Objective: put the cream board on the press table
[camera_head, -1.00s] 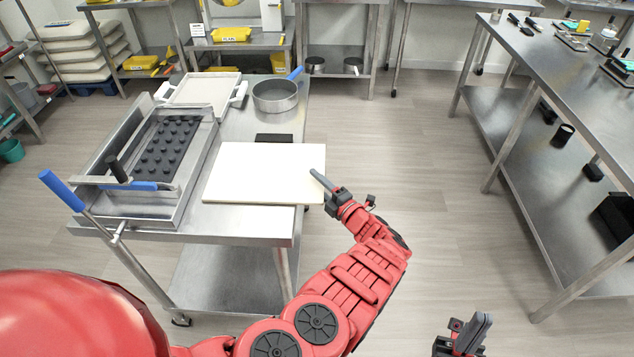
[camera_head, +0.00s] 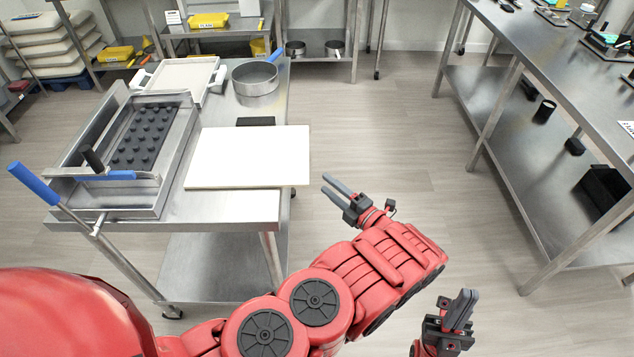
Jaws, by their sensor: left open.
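The cream board (camera_head: 248,157) lies flat on the steel press table (camera_head: 232,208), on the right part of its top. The board's right end sticks out past the table's right edge. My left gripper (camera_head: 336,186) is to the right of the board, apart from it, with its two fingers open and empty, pointing toward the board. My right gripper (camera_head: 462,308) is low at the right, over the floor, far from the board. Its fingers are seen nearly edge-on, so their gap is unclear.
On the table left of the board is a steel frame with a black studded mould (camera_head: 145,137) and a blue-handled lever (camera_head: 33,183). Behind are a white tray (camera_head: 180,78), a steel pan (camera_head: 255,80) and a small black block (camera_head: 256,121). Another workbench (camera_head: 560,75) stands right; floor between is clear.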

